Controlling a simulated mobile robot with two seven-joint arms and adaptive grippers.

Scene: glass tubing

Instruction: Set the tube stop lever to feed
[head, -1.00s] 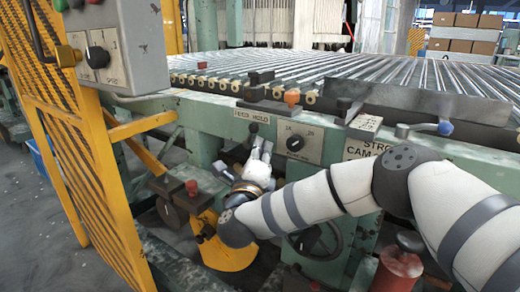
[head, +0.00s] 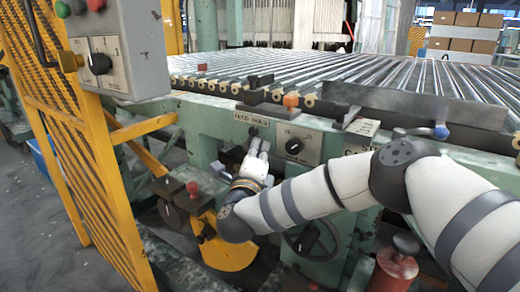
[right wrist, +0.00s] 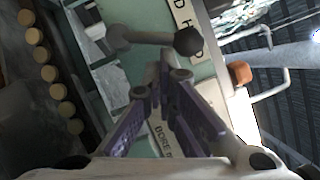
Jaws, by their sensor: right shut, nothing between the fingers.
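The tube stop lever (right wrist: 150,40) is a grey bar with a dark round knob (right wrist: 188,41) in the right wrist view. In the head view its dark knob (head: 253,131) shows just below the FEED HOLD label (head: 252,118). Part of this label (right wrist: 184,18) is also in the right wrist view, beside the knob. My right gripper (head: 258,143) is shut and empty just below the lever. In the right wrist view its fingertips (right wrist: 165,72) are close to the bar; I cannot tell if they touch. My left gripper is not in view.
A rotary switch plate (head: 293,144) is right of the lever. Orange-knobbed (head: 290,101) and red-knobbed (head: 192,188) controls stand nearby. A handwheel (head: 313,240) is below my forearm. A yellow guard (head: 75,140) and control box (head: 125,50) are left. Rollers (head: 330,70) lie above.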

